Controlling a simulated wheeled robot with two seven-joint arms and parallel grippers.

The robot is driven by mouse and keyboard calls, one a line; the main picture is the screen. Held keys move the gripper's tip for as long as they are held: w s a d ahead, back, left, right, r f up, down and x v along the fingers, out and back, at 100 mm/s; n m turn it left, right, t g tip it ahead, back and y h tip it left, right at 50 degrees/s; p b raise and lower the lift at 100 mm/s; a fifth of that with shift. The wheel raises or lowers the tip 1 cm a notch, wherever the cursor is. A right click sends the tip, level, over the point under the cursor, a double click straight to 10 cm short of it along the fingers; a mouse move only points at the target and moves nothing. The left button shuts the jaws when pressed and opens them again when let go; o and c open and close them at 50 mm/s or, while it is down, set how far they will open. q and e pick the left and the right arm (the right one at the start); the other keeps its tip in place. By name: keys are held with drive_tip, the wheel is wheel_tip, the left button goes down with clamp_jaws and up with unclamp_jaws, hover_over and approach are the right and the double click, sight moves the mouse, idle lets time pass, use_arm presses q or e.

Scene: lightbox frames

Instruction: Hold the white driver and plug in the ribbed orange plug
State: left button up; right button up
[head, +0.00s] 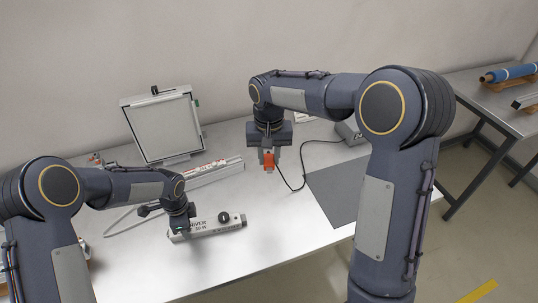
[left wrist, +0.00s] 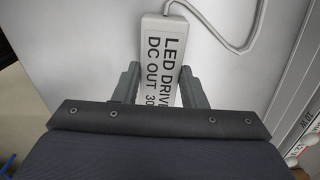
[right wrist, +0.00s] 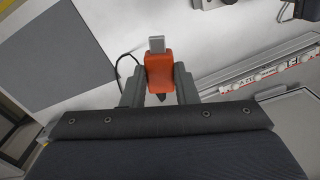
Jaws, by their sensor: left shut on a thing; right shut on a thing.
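The lettering and a pale cable also show in the left wrist view, where the driver (left wrist: 166,45) sits between the fingers (left wrist: 162,88). The orange plug (head: 268,161) is held by my right gripper (head: 269,150), above the table and apart from the driver. In the right wrist view the plug (right wrist: 159,70) shows a grey metal tip; its ribs are too small to tell.
A white framed panel (head: 163,127) stands at the back left. A pale rail with red-marked parts (head: 215,169) lies behind the driver. A grey mat (head: 335,190) lies on the right, and a black cable (head: 291,186) loops beside it. Bare table lies between driver and mat.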

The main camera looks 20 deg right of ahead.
drive_tip(key=s+f+m, duration=0.1)
drive_tip(key=f+m, duration=0.4)
drive_tip(key=f, duration=0.2)
drive_tip(key=s+d+f+m, duration=0.1)
drive_tip(key=f+m, duration=0.4)
drive_tip(key=f, duration=0.2)
drive_tip(key=s+d+f+m, duration=0.1)
drive_tip(key=f+m, duration=0.4)
drive_tip(key=f, duration=0.2)
drive_tip(key=shift+d+f+m, duration=0.15)
drive_tip(key=shift+d+m, duration=0.05)
drive_tip(key=shift+m, duration=0.1)
drive_tip(key=shift+w+a, duration=0.15)
drive_tip(key=shift+a, duration=1.3)
drive_tip(key=shift+w+a, duration=0.15)
drive_tip(key=shift+a, duration=1.3)
drive_tip(key=shift+w+a, duration=0.15)
drive_tip(key=shift+a, duration=1.25)
drive_tip(key=o, duration=1.1)
drive_tip(key=shift+c, duration=0.2)
